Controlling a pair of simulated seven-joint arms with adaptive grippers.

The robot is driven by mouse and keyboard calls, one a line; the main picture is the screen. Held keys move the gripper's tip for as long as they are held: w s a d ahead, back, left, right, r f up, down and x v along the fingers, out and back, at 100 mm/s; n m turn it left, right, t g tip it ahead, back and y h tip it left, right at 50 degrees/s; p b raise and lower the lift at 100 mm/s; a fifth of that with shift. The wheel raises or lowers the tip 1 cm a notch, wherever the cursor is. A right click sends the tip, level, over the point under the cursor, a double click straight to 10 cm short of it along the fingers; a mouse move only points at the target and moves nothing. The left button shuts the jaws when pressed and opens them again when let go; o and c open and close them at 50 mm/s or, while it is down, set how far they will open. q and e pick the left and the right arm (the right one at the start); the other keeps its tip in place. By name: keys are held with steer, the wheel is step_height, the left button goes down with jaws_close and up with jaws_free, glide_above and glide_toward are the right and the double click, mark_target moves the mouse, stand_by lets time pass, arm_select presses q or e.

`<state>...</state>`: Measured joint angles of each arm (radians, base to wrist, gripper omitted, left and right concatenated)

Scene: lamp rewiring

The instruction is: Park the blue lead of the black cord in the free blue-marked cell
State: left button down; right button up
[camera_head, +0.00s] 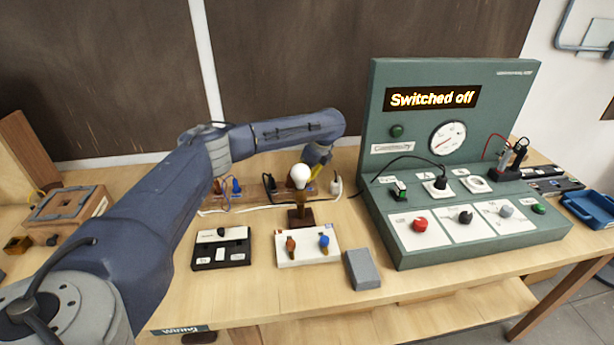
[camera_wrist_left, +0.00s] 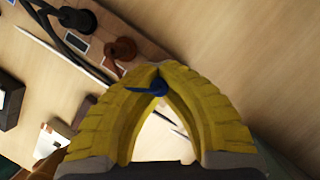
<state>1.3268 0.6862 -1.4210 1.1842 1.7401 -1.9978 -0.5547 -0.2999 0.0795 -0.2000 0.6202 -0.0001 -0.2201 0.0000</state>
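My left gripper (camera_wrist_left: 157,72) has yellow fingers whose tips come together on a small blue lead end (camera_wrist_left: 150,88) in the left wrist view. In the head view the left gripper (camera_head: 318,170) is behind the lamp bulb, over the wooden strip, and its tips are partly hidden. The wooden strip (camera_wrist_left: 142,38) carries a brown lead end (camera_wrist_left: 122,49) and a black plug (camera_wrist_left: 77,18) with black cord, next to small dark labels. In the head view another blue lead (camera_head: 236,187) stands further left on the strip. I cannot make out the cell markings. My right gripper is not in view.
The bulb (camera_head: 299,175) stands on a lamp post just in front of the left gripper. A white board (camera_head: 308,260) with an orange and a blue knob, a black box (camera_head: 221,252) and a grey block (camera_head: 362,270) lie in front. The green test panel (camera_head: 480,245) reads "Switched off".

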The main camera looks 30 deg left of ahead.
arm_select(q)
steer(key=shift+f, duration=0.55)
stand_by(0.6)
